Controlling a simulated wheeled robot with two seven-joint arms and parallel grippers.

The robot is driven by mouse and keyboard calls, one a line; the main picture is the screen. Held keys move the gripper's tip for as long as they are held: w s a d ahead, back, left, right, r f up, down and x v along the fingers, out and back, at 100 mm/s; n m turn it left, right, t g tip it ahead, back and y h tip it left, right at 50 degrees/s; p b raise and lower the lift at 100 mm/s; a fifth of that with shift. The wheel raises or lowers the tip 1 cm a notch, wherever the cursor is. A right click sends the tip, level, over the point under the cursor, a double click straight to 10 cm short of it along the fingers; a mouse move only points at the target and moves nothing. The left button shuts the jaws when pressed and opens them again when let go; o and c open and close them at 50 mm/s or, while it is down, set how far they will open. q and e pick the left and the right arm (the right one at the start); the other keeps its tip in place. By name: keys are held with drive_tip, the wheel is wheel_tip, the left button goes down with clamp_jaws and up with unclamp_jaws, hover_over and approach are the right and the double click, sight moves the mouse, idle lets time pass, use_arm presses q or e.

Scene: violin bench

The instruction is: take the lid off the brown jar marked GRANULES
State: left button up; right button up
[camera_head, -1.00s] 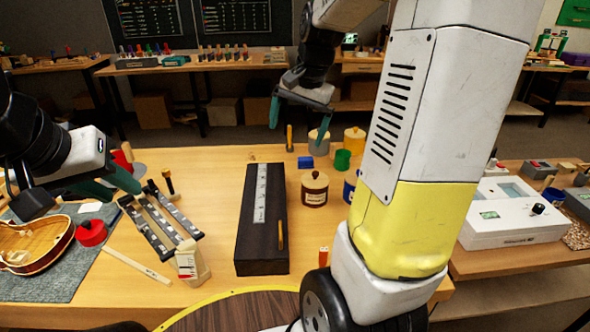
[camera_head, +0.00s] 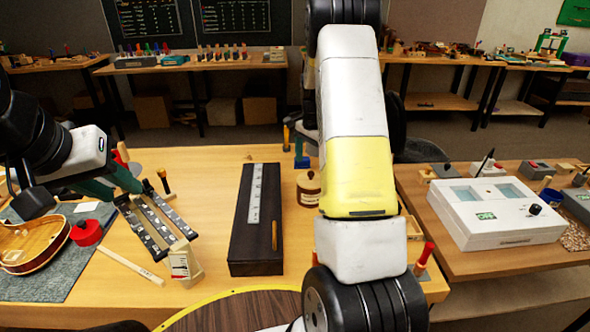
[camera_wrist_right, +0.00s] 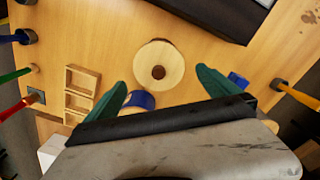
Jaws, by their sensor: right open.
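The brown jar (camera_head: 308,191) stands upright on the bench, its right side hidden by my right arm in the head view. Its label is too small to read. Its round pale wooden lid (camera_wrist_right: 158,55) with a dark knob sits on top, seen from above in the right wrist view. My right gripper (camera_wrist_right: 161,79) is open and empty. Its teal fingers point toward the lid, one to each side in that view, apart from it. In the head view this gripper is mostly hidden behind my arm. My left gripper (camera_head: 122,181) is over the bench's left side; its opening is unclear.
A blue jar (camera_wrist_right: 138,100) lies partly under the left finger in the wrist view, close to the brown jar. A blue block (camera_wrist_right: 237,80) is near the right finger. A dark long box (camera_head: 258,240) stands left of the jar. Small wooden trays (camera_wrist_right: 80,90) lie nearby.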

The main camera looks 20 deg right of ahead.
sight(311, 172)
wheel_tip(311, 172, down, 4)
drive_tip(key=shift+s+a+f, duration=0.1)
drive_tip(key=shift+f, duration=0.05)
drive_tip(key=shift+c, duration=0.4)
drive_tip(key=c, duration=1.1)
drive_tip(key=shift+r, duration=0.2)
